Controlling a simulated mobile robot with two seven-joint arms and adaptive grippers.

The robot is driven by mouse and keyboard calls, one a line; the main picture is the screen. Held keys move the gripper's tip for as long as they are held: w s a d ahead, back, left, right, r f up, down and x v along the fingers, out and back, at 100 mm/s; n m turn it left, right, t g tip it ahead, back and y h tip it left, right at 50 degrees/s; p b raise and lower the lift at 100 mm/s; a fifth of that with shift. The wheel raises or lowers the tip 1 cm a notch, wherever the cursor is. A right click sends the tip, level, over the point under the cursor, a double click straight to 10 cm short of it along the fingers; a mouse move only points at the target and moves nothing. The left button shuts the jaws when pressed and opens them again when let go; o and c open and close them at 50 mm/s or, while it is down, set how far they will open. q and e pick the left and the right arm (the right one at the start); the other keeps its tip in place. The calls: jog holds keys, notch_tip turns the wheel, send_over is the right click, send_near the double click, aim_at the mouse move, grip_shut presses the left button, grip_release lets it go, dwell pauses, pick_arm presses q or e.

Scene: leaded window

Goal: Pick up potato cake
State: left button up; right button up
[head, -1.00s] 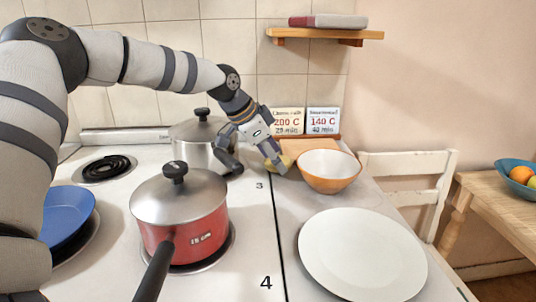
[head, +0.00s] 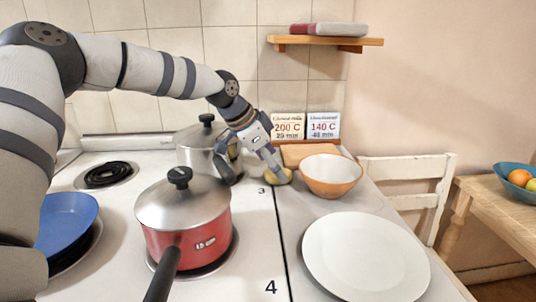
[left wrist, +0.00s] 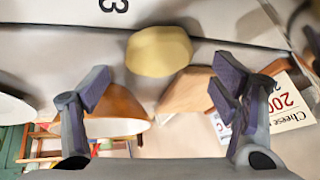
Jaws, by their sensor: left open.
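The potato cake (head: 281,178) is a small yellowish lump on the counter, just left of the orange-rimmed bowl. In the left wrist view the potato cake (left wrist: 158,50) lies beyond the fingertips, between their lines. My left gripper (head: 255,171) is open above the counter by the cake, with one finger overlapping the cake in the head view and the other near the steel pot. In the left wrist view the fingers of my left gripper (left wrist: 160,88) are wide apart with nothing between them. My right gripper is not in view.
A lidded steel pot (head: 192,146) stands close left of the gripper. The white and orange bowl (head: 332,178) and a wooden board (head: 302,152) are close right. A red lidded pan (head: 190,222), blue pan (head: 68,220) and white plate (head: 365,257) are nearer. Recipe cards (head: 288,126) stand behind.

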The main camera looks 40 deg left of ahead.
pick_arm(q)
jog(key=v, duration=1.1)
jog(key=shift+r, duration=0.3)
jog(key=shift+s, duration=0.1)
